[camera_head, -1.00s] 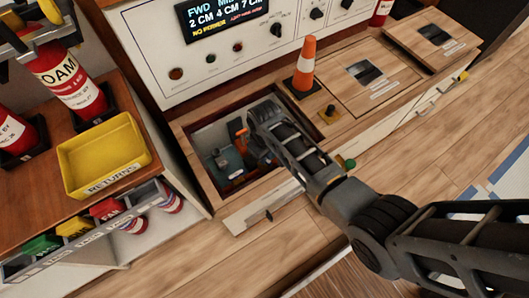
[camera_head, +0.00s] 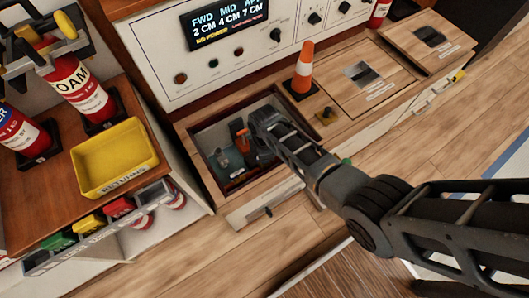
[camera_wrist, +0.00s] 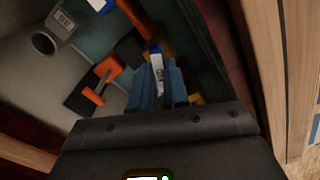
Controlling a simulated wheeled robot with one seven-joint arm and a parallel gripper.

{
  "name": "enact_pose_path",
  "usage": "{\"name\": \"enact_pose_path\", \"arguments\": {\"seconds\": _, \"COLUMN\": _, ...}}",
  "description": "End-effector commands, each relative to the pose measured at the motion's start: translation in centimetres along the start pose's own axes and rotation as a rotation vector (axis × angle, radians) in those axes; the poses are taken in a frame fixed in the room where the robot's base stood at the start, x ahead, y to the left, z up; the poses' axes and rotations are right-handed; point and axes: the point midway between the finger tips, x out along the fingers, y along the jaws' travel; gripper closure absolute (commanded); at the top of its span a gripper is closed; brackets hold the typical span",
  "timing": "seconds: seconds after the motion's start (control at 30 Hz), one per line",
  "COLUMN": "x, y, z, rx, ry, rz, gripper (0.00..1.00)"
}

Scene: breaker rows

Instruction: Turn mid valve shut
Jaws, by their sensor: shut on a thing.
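In the head view, my gripper (camera_head: 262,145) reaches down into an open, sunken compartment (camera_head: 200,150) in the wooden deck; its fingertips are hidden there. In the wrist view, the blue fingers of my gripper (camera_wrist: 163,88) are closed around a slim, pale handle with a blue tip (camera_wrist: 156,50). Its label is too small to read, so I cannot tell surely that it is the mid valve. An orange lever (camera_wrist: 104,76) sits left of the fingers on a dark base, apart from them. A grey pipe end (camera_wrist: 52,32) stands farther left.
An orange cone (camera_head: 302,75) stands behind the compartment's right side. A closed hatch (camera_head: 350,90) lies to the right. A control panel with a lit display (camera_head: 225,22) rises behind.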

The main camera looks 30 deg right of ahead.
Motion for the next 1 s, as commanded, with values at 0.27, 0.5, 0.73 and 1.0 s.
{"name": "enact_pose_path", "arguments": {"seconds": 0.27, "x": -0.09, "y": 0.0, "z": -0.03, "rx": -0.229, "ry": 0.001, "rz": 0.0, "gripper": 1.0}}
{"name": "enact_pose_path", "arguments": {"seconds": 0.5, "x": -0.05, "y": 0.02, "z": -0.02, "rx": -0.365, "ry": 0.001, "rz": 0.0, "gripper": 1.0}}
{"name": "enact_pose_path", "arguments": {"seconds": 0.73, "x": -0.03, "y": 0.03, "z": -0.05, "rx": -0.431, "ry": 0.001, "rz": 0.001, "gripper": 1.0}}
{"name": "enact_pose_path", "arguments": {"seconds": 1.0, "x": -0.01, "y": 0.03, "z": -0.08, "rx": -0.451, "ry": 0.001, "rz": 0.002, "gripper": 1.0}}
